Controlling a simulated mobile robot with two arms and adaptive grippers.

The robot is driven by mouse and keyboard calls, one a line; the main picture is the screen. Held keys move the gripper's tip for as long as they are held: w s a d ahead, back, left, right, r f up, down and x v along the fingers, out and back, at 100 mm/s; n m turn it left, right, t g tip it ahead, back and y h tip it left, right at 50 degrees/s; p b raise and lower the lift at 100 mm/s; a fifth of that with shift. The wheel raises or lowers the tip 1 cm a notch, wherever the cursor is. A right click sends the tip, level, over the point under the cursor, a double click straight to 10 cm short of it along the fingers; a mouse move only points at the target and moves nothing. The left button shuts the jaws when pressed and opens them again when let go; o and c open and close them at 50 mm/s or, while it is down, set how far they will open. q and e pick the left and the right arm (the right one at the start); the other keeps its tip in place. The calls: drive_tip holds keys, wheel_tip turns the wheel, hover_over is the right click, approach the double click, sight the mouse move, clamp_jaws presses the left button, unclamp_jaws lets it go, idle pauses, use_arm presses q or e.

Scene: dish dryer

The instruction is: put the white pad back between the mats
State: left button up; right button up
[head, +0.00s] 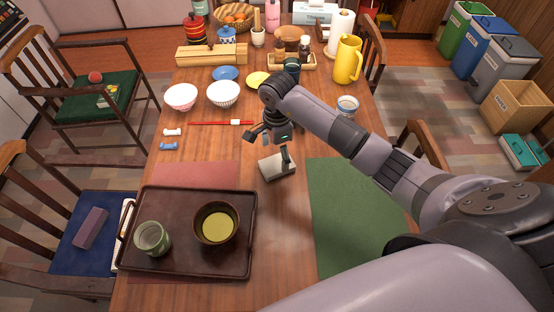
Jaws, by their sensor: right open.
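The white pad (270,171) lies flat on the wooden table, in the gap between the red mat (220,172) on the left and the green mat (345,205) on the right. It is turned a little and looks clear of both mats. My right gripper (268,150) is open just above and behind the pad. One dark finger overlaps the pad's right part in the picture; I cannot tell whether it touches. My left gripper is not in view.
A dark tray (190,266) with a green cup (152,238) and a brown bowl (216,224) covers much of the red mat. Red chopsticks (207,123) and two bowls lie beyond. A yellow pitcher (348,60) stands farther back. The green mat is bare.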

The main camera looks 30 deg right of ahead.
sight(277, 164)
wheel_tip(277, 164, up, 7)
drive_tip(key=shift+r, duration=0.2)
drive_tip(key=shift+s, duration=0.1)
idle(0.5)
